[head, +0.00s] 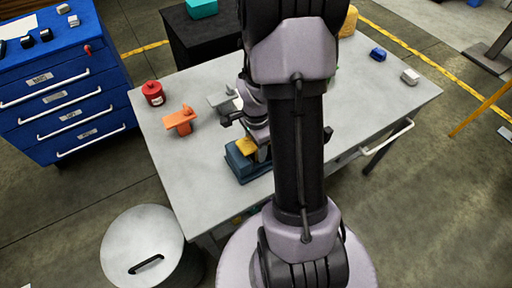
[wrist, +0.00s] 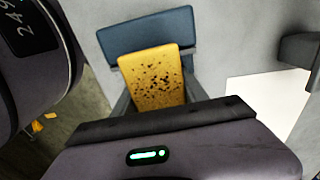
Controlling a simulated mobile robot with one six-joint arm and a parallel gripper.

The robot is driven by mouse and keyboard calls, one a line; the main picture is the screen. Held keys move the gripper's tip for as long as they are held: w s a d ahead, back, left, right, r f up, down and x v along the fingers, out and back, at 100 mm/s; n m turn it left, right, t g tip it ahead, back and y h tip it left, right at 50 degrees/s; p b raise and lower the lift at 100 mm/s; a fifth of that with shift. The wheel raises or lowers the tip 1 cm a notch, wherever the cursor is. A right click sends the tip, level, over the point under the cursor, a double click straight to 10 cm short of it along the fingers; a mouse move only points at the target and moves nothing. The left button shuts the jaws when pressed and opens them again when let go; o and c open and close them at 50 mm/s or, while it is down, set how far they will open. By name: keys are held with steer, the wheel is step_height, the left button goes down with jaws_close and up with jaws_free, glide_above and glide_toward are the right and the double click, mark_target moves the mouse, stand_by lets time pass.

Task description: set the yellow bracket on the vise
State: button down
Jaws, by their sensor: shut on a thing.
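The yellow bracket (wrist: 152,78) is speckled with dark spots and shows over the blue vise (wrist: 150,31) in the wrist view. In the head view the bracket (head: 246,146) sits at the vise (head: 240,163) near the table's front edge. My gripper (head: 252,137) is right above the vise, shut on the bracket. My arm and gripper body hide part of the bracket and vise. I cannot tell whether the bracket's underside touches the vise.
On the grey table (head: 190,85) an orange bracket (head: 180,121), a grey bracket (head: 222,100) and a red canister (head: 153,93) stand to the left. A blue block (head: 378,54) and a whitish block (head: 410,76) lie at the far right. A round bin (head: 143,240) stands front left.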

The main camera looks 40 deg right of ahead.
steer(key=c, duration=0.6)
jaws_free()
steer(key=shift+f, duration=0.15)
